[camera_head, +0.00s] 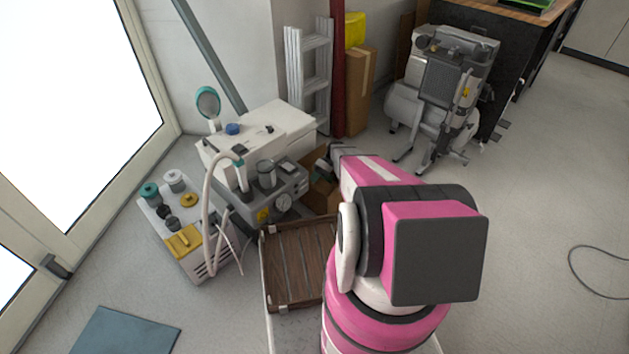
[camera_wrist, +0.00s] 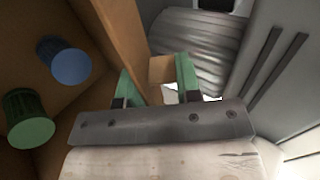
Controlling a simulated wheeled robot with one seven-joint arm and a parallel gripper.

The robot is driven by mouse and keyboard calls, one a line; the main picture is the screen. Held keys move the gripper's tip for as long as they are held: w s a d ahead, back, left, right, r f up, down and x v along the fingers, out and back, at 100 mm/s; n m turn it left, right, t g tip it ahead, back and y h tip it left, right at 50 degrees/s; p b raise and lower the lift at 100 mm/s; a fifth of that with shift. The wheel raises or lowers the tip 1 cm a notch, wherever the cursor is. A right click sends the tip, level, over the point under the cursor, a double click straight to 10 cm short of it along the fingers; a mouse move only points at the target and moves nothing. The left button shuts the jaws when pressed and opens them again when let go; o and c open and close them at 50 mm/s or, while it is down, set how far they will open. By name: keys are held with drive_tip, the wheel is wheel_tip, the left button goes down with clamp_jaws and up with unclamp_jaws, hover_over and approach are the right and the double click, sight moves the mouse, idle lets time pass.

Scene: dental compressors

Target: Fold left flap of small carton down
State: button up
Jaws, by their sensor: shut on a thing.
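The small carton (camera_head: 322,196) is brown cardboard and stands beside the grey compressor unit in the head view, largely hidden by my arm. In the wrist view, a tall cardboard panel (camera_wrist: 118,32) of it runs down the middle. A blue cylinder (camera_wrist: 66,64) and a green cylinder (camera_wrist: 30,122) show inside the carton to the left. My gripper (camera_wrist: 155,80) has green fingers and is shut on a cardboard flap (camera_wrist: 161,70), whose end shows between the fingertips. I cannot tell from these views which flap it is.
A wooden slatted tray (camera_head: 287,262) lies in front of the carton. A white cabinet (camera_head: 285,122) and the grey unit (camera_head: 265,203) stand close on its left. A large compressor (camera_head: 440,95) stands at the back right. Floor at the right is open, apart from a cable (camera_head: 575,275).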

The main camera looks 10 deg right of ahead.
drive_tip(key=shift+w+d+f+g+y, duration=0.15)
drive_tip(key=shift+d+f+g+y, duration=0.2)
drive_tip(key=shift+y, duration=0.3)
drive_tip(key=shift+w+d+f+g+y, duration=0.1)
drive_tip(key=shift+w+f+g+y, duration=0.05)
drive_tip(key=shift+g+y, duration=0.4)
drive_tip(key=o, duration=0.8)
drive_tip(key=shift+o, duration=0.2)
